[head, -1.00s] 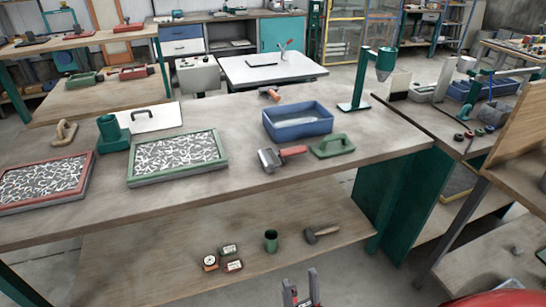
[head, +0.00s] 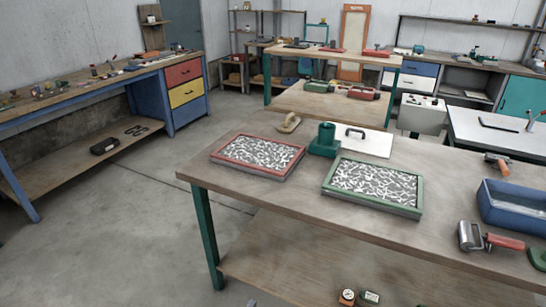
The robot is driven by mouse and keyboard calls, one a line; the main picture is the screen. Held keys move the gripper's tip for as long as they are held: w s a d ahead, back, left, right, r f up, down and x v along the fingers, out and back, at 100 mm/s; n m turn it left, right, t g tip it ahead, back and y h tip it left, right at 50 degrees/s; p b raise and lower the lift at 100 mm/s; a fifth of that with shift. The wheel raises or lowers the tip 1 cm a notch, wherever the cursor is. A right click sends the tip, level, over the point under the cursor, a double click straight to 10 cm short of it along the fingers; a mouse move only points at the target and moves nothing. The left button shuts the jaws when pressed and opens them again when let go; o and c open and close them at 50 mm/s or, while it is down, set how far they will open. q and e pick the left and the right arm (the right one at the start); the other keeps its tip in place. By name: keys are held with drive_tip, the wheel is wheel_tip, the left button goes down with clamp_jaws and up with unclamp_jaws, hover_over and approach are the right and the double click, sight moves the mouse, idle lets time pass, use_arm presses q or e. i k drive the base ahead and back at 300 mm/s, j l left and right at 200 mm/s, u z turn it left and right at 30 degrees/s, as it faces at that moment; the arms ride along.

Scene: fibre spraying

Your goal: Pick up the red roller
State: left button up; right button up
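A roller with a red handle (head: 503,242) and a grey metal drum lies on the near wooden workbench (head: 290,213), at the right of the head view. It lies in front of the blue tray (head: 515,205). A green-handled tool (head: 538,258) is beside it, cut off by the right edge. Neither of my grippers can be made out. A tiny grey bit at the bottom edge is too small to identify.
A red-framed tray (head: 258,153) and a green-framed tray (head: 373,185) of white fibres lie on the workbench. A green pot (head: 325,140) and a white board (head: 362,142) stand behind them. Open floor (head: 130,225) lies left, before a blue bench (head: 95,83).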

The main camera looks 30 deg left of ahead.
sight(512, 244)
drive_tip(key=i+l+z, duration=0.15)
drive_tip(key=i+l, duration=0.15)
drive_tip(key=l, duration=0.2)
drive_tip(key=i+l+z, duration=0.2)
drive_tip(key=l, duration=0.3)
drive_tip(key=i, duration=0.1)
